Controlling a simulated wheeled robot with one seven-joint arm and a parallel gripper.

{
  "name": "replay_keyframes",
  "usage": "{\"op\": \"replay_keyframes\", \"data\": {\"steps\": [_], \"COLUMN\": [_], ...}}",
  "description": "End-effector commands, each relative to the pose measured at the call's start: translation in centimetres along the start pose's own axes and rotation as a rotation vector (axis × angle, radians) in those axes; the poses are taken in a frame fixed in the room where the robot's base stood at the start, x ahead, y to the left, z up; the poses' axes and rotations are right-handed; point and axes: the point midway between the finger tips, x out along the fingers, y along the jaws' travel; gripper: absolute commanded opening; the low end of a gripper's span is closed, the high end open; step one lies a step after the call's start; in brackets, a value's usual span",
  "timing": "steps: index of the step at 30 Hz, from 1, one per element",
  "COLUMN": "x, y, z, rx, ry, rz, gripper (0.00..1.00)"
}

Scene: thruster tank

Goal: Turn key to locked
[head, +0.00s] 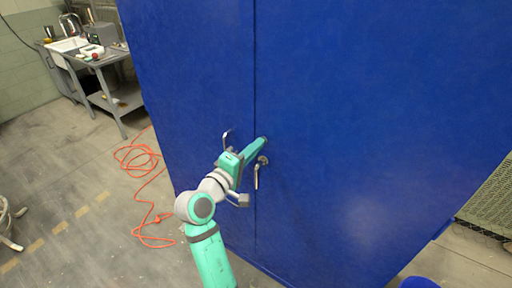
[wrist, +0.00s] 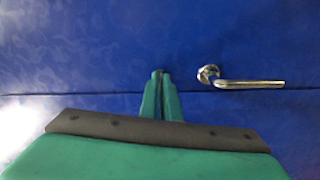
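A tall blue cabinet (head: 350,80) has two doors that meet at a vertical seam. My gripper (head: 262,142) reaches the right door just above its lever handle. In the wrist view my gripper (wrist: 160,78) has its two green fingers close together, with a thin dark gap between them. A small grey piece, seemingly the key (head: 266,138), shows at the fingertips against the door. The fingers appear shut on it. Its shape and its turn angle are mostly hidden.
The right door's metal lever handle (head: 258,173) sits just below the fingers; it also shows in the wrist view (wrist: 250,84). The left door's handle (head: 227,137) is beside my arm. An orange cable (head: 140,160) lies on the floor at left. A grey work table (head: 105,75) stands behind.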

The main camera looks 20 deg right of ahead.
Motion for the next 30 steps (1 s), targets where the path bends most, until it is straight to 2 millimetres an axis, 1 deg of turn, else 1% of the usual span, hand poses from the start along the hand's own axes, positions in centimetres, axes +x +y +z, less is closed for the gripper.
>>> {"op": "replay_keyframes", "data": {"steps": [30], "x": [0.10], "y": [-0.09], "z": [0.23], "rx": [0.952], "ry": [-0.005], "rz": [0.001], "gripper": [0.00]}}
